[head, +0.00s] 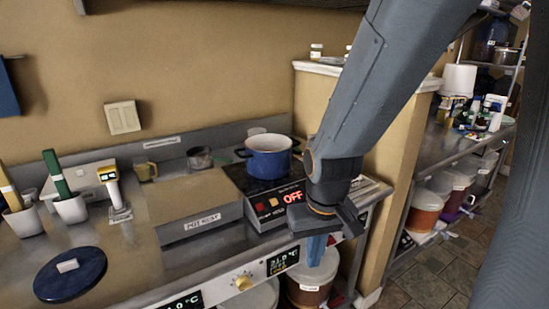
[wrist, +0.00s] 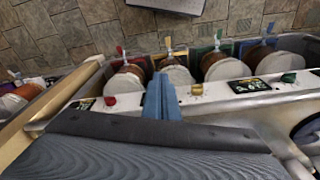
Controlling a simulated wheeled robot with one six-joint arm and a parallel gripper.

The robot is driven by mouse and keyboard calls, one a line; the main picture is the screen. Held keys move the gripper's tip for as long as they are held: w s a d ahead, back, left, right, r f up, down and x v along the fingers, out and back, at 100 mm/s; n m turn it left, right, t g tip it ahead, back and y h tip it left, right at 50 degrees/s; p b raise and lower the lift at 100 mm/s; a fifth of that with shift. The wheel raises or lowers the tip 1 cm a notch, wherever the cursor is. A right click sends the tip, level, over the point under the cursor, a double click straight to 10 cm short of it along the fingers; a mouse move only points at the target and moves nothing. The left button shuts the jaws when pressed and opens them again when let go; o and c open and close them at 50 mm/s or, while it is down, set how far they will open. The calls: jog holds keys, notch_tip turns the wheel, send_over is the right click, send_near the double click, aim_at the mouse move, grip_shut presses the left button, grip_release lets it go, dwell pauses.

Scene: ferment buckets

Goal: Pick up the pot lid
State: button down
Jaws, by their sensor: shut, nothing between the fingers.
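The pot lid (head: 70,275) is a dark blue disc with a pale block handle on top. It lies flat on the steel counter at the lower left of the head view. I cannot make it out for certain in the wrist view. My gripper (head: 315,258) points down with its blue fingers together and empty, in front of the counter's front edge, far to the right of the lid. The closed fingers (wrist: 160,98) also show in the wrist view over the control panel strip.
A blue pot (head: 269,157) stands on the hot plate (head: 274,205) reading OFF. A flat box (head: 199,208), a yellow-headed device (head: 114,194) and white cups with green and yellow handles stand along the counter. Buckets (head: 306,285) stand below it. Bare counter surrounds the lid.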

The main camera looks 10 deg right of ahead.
dwell(0.4)
jog(key=c, duration=1.8)
grip_release()
jog(key=shift+s, duration=0.1)
